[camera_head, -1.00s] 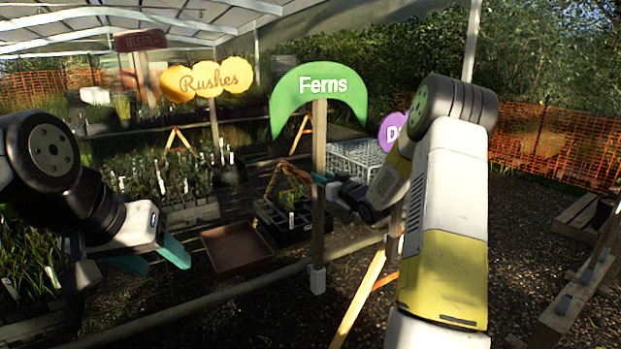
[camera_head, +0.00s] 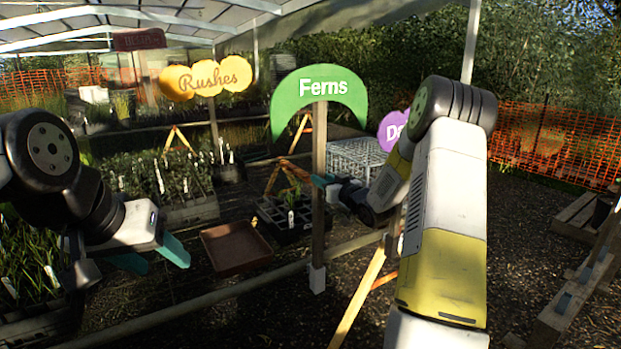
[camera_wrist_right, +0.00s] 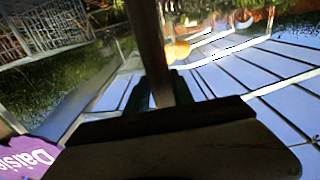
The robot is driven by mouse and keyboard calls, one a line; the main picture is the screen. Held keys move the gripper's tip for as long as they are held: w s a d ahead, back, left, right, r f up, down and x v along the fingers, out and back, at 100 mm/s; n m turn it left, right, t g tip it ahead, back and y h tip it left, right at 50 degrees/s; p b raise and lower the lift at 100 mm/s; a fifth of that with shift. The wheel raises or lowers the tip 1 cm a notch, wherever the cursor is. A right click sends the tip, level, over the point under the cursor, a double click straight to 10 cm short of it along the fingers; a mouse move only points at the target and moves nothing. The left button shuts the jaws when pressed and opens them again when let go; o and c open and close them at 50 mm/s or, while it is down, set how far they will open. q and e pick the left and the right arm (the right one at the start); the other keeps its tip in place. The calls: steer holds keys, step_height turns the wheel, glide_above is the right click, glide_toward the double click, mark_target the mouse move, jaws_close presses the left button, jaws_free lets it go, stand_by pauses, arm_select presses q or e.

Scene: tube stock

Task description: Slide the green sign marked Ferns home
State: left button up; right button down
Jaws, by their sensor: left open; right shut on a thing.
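The green sign marked Ferns (camera_head: 319,95) is an arched board on an upright wooden post (camera_head: 319,145) in the middle of the head view. The foot of the post meets a small white socket (camera_head: 317,279) on a low rail; I cannot tell how deep it sits. My right gripper (camera_head: 322,181) is shut on the post at mid-height. The right wrist view shows the post (camera_wrist_right: 150,45) between the teal fingers (camera_wrist_right: 160,92). My left gripper (camera_head: 160,257) is open and empty at the left, apart from the post.
A yellow Rushes sign (camera_head: 206,77) stands behind to the left. A purple sign (camera_head: 392,130) is partly hidden behind my right arm; the wrist view reads Daisie (camera_wrist_right: 28,158). A brown tray (camera_head: 236,248), black plant tray (camera_head: 290,220) and white crate (camera_head: 357,158) lie behind the rail.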

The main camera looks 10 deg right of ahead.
mark_target(321, 206)
steer(key=shift+f, duration=0.45)
steer(key=shift+f, duration=1.5)
steer(key=shift+f, duration=1.55)
steer(key=shift+f, duration=1.45)
